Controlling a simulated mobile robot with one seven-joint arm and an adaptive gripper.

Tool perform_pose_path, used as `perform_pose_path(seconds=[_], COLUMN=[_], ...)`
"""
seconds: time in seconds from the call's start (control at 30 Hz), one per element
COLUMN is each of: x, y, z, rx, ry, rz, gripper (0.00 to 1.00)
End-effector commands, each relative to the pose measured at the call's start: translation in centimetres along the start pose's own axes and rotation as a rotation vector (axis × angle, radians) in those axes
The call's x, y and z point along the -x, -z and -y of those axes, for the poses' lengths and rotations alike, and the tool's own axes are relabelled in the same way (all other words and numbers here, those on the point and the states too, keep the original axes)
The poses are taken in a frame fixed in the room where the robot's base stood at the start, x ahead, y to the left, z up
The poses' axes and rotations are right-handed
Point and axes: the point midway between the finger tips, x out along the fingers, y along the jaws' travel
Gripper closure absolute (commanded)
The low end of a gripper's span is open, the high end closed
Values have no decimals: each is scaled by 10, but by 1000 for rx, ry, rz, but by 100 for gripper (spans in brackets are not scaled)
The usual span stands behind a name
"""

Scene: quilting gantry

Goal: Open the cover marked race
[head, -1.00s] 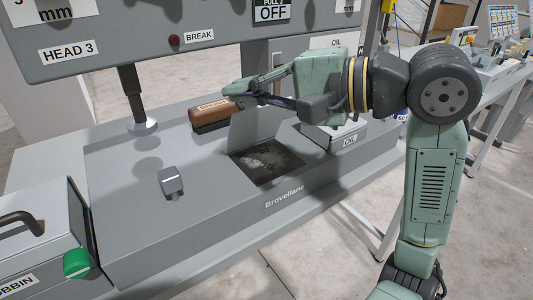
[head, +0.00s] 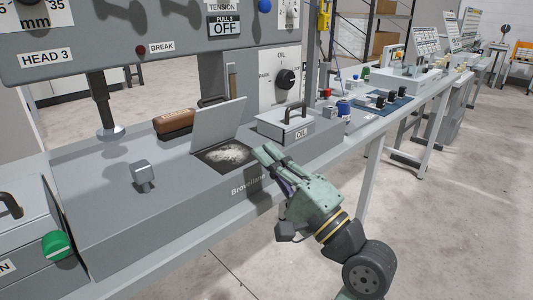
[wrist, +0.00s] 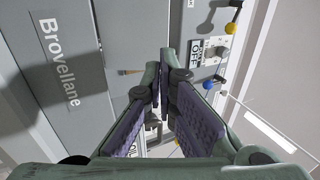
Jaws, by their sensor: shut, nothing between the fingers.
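A flat grey cover (head: 218,122) stands raised on the machine bed in the head view. In front of it lies a square dark opening (head: 224,155) with pale lint inside. I cannot read any marking on the cover from here. My gripper (head: 262,152) is shut and empty, just right of the opening near the bed's front edge, apart from the cover. Its fingers (wrist: 160,80) also show in the wrist view, with the tips together; the cover cannot be made out there.
A brown brush (head: 174,124) lies behind the cover on the left. An oil box (head: 285,126) with a black handle stands to the right. A grey presser lever (head: 143,173) sits on the bed at left. Open floor lies in front.

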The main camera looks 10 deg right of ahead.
Motion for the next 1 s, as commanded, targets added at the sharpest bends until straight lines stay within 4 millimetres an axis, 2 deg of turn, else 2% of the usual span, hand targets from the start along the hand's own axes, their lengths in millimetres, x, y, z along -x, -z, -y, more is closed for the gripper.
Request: perform_pose_path(seconds=[0.03, 0.3, 0.5, 0.7, 1.0], x=[-13, -71, -99, -109, -109], y=[-1, -1, -1, -1, -1], z=[4, 3, 2, 1, 0], rx=[-2, -3, -2, -2, -2], ry=[0, -1, 0, -1, 0], rz=[6, 5, 3, 2, 2], gripper=[100, 100, 100, 100, 100])
